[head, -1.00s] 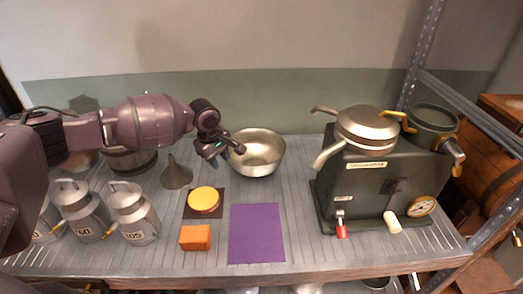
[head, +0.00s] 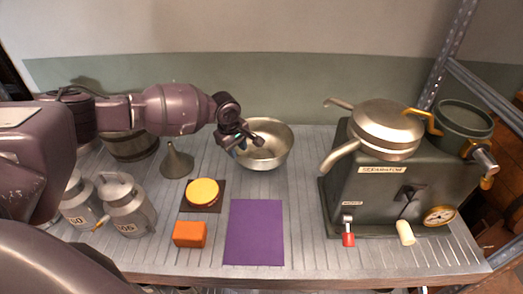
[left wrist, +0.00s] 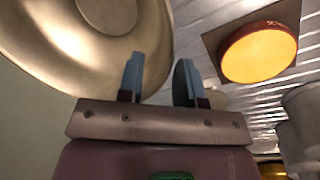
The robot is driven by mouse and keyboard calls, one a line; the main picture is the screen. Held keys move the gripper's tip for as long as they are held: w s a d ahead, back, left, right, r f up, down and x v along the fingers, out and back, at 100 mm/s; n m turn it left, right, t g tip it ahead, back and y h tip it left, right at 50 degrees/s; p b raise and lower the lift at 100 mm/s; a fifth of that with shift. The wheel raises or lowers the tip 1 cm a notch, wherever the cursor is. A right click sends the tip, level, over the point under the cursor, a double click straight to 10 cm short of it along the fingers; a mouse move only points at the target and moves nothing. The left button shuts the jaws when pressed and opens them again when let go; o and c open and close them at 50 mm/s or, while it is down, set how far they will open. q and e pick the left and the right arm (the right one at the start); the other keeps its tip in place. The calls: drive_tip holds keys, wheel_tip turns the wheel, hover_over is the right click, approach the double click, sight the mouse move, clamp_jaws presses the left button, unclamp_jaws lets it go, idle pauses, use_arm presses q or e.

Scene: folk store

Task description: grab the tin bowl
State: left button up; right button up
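The tin bowl (head: 275,150) stands upright near the back middle of the shelf; it is shiny and looks empty. My left gripper (head: 240,143) is at the bowl's left rim and hides part of it. In the left wrist view the bowl (left wrist: 45,45) fills the upper left. There my left gripper (left wrist: 158,66) has its two fingers apart, with the bowl's rim appearing between them. I cannot tell whether a finger touches the rim. My right gripper is not in view.
A funnel (head: 177,162), yellow disc (head: 202,191) on a dark square, orange block (head: 190,234) and purple mat (head: 254,234) lie left and in front. Milk cans (head: 127,210) stand at left. A separator (head: 385,190) stands at right. Shelf between bowl and separator is clear.

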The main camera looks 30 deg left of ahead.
sight(239, 158)
use_arm(q)
drive_tip(key=f, duration=0.2)
drive_tip(key=f+b, duration=0.1)
drive_tip(key=f, duration=0.1)
drive_tip(key=shift+w+d+f, duration=0.15)
drive_tip(key=shift+d+f, duration=0.05)
drive_tip(key=shift+f, duration=0.05)
drive_tip(key=shift+w+f, duration=0.1)
drive_tip(key=shift+f, duration=0.15)
drive_tip(key=shift+r, duration=0.1)
drive_tip(key=c, duration=0.5)
clamp_jaws()
